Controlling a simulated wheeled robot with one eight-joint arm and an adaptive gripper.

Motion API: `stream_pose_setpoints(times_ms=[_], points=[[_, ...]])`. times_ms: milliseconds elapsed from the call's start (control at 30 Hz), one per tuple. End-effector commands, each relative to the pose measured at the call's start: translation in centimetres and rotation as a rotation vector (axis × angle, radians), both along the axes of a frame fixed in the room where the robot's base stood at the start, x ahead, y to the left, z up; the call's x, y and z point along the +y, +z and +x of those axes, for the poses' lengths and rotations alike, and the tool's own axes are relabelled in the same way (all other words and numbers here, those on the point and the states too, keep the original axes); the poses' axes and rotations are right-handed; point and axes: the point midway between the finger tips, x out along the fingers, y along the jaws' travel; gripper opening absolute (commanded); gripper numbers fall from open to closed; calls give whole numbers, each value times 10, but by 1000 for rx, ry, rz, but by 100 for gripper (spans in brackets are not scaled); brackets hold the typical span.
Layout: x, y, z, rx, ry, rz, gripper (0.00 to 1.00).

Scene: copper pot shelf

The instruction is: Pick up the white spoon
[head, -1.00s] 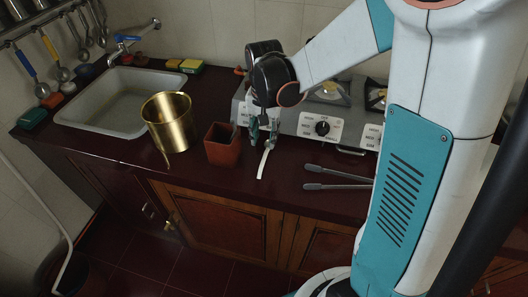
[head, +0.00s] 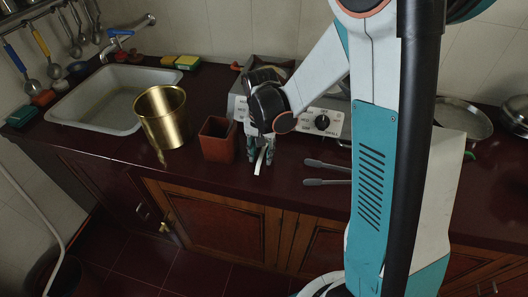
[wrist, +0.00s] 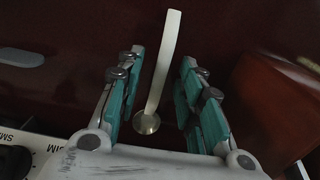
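The white spoon (head: 258,168) lies on the dark red counter, its handle toward the front edge. In the wrist view the spoon (wrist: 162,65) runs lengthwise between my fingers, its round bowl close to the palm. My gripper (head: 260,153) is down low at the spoon. In the wrist view my gripper (wrist: 164,68) is open, with teal finger pads on both sides of the spoon and gaps showing between pads and handle. In the head view the fingers hide the spoon's back part.
A square terracotta pot (head: 217,143) stands close left of my gripper. A brass pot (head: 163,118) is farther left, beside the sink (head: 98,100). Grey tongs (head: 328,182) lie to the right. The stove (head: 325,122) is behind. The counter's front edge is near.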

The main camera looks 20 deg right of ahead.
Motion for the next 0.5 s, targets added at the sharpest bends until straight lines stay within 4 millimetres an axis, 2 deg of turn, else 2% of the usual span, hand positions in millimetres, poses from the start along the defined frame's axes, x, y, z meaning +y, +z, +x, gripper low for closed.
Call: stream_pose_setpoints(times_ms=[100, 233, 267, 500], points=[[0, 1, 0, 0, 0, 0, 32], [0, 1, 0, 0, 0, 0, 2], [0, 1, 0, 0, 0, 0, 0], [0, 1, 0, 0, 0, 0, 0]])
